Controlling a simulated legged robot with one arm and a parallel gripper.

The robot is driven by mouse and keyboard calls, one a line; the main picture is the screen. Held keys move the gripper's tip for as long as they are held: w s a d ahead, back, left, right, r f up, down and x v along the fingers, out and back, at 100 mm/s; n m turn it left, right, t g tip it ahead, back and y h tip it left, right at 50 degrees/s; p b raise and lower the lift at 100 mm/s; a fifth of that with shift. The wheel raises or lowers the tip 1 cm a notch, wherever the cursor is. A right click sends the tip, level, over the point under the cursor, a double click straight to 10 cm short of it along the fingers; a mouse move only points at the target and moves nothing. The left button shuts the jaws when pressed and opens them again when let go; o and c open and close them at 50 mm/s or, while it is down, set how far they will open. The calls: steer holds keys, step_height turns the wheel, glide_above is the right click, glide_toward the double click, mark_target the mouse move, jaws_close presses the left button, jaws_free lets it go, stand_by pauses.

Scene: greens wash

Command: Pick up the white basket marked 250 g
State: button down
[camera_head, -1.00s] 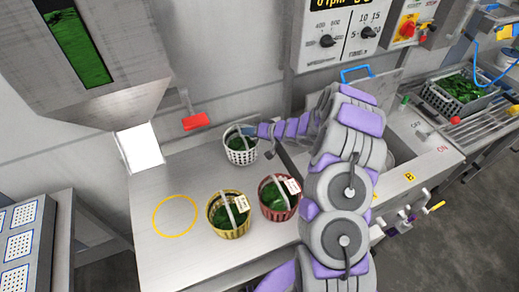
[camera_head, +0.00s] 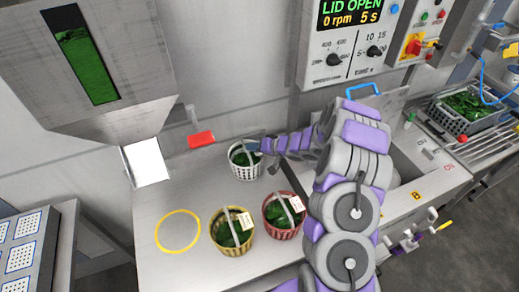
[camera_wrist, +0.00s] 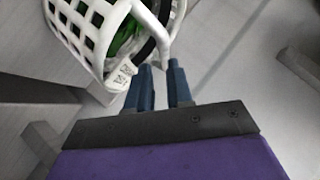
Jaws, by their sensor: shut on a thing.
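The white basket (camera_head: 236,168) stands upright at the back of the steel counter, with greens inside and a hooped handle. Its lattice wall (camera_wrist: 88,22) and a white tag (camera_wrist: 122,76) fill the upper left of the wrist view. The tag's print is too small to read. My gripper (camera_head: 256,146) reaches in from the right at the basket's handle. In the wrist view its blue fingers (camera_wrist: 160,75) are close together, shut on the handle. Whether the basket's base touches the counter is unclear.
A yellow basket (camera_head: 230,241) and a red basket (camera_head: 283,222), both with greens and tags, stand in front. A yellow ring (camera_head: 157,232) marks bare counter at left. A red tab (camera_head: 201,139) and chute (camera_head: 147,162) are at back left; a grey crate (camera_head: 445,123) sits far right.

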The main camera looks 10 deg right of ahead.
steer(key=r+p, duration=0.1)
steer(key=r, duration=0.1)
steer(key=r+p, duration=0.1)
steer(key=r, duration=0.2)
steer(key=shift+w+d, duration=0.1)
steer(key=shift+w, duration=0.1)
steer(key=shift+w+r+p, duration=0.1)
steer(key=shift+r+p, duration=0.3)
steer(key=shift+r, duration=0.55)
steer(key=c, duration=1.6)
jaws_free()
steer(key=shift+d, duration=0.15)
steer(key=o, duration=1.2)
